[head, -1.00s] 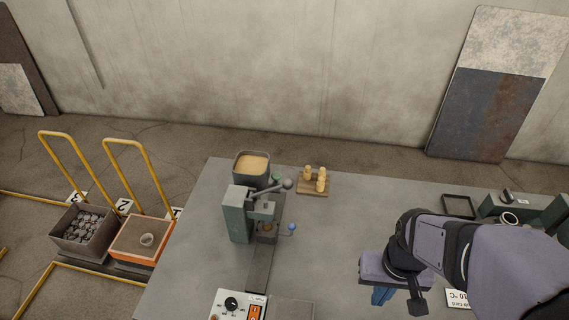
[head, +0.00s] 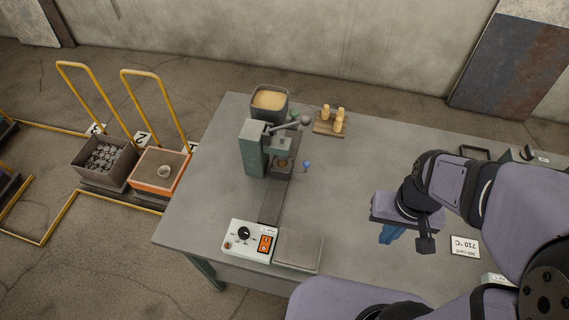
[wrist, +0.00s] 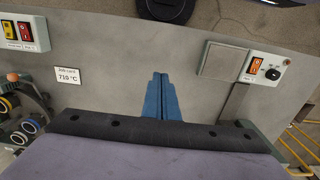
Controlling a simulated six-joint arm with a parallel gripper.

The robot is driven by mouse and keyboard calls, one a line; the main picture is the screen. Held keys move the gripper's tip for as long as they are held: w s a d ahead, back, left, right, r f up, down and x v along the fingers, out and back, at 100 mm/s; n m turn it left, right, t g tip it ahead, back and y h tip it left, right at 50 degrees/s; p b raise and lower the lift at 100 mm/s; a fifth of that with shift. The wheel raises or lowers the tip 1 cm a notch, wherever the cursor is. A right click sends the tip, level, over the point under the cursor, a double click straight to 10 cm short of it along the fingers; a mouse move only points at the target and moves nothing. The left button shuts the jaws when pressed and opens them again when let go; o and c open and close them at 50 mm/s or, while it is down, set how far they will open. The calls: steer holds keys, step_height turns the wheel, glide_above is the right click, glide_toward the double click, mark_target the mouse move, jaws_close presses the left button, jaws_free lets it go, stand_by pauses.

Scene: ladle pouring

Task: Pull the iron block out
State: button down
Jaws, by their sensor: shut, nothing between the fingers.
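My gripper (head: 391,235) has blue fingers. It is shut and empty above the grey table, right of the control box and left of the job card. Its shut fingers also show in the wrist view (wrist: 160,88). A green press-like machine (head: 255,150) with a lever stands at the table's left part, well away from my gripper. A dark block (head: 281,169) with a round brownish hollow sits at its front, beside a blue knob (head: 306,165). I cannot tell for sure which piece is the iron block.
A white control box (head: 249,239) and a flat grey plate (head: 298,249) lie at the table's front left. A sand-filled bin (head: 269,101) and a wooden board (head: 328,128) with pegs stand behind the machine. The job card (head: 465,247) reads 710 °C. Mid-table is clear.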

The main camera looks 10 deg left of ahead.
stand_by(0.3)
steer(key=c, duration=1.9)
jaws_free()
steer(key=shift+f, duration=0.15)
steer(key=m+t+y+b, duration=0.2)
steer(key=m+y+b, duration=1.1)
steer(key=m+b, duration=0.55)
glide_toward(306, 167)
steer(key=shift+m, duration=0.65)
steer(key=f, duration=0.1)
steer(key=a+f, duration=0.1)
steer(key=a+f+p, duration=0.1)
steer(key=shift+w+a+f, duration=0.25)
steer(key=shift+w, duration=0.05)
steer(key=shift+w+r+m+t, duration=0.1)
steer(key=shift+w+m+t, duration=0.2)
steer(key=shift+w, duration=0.15)
steer(key=shift+p+x, duration=0.8)
steer(key=shift+x, duration=2.9)
steer(key=shift+r, duration=0.1)
steer(key=shift+c, duration=0.6)
steer(key=shift+s, duration=0.1)
jaws_close()
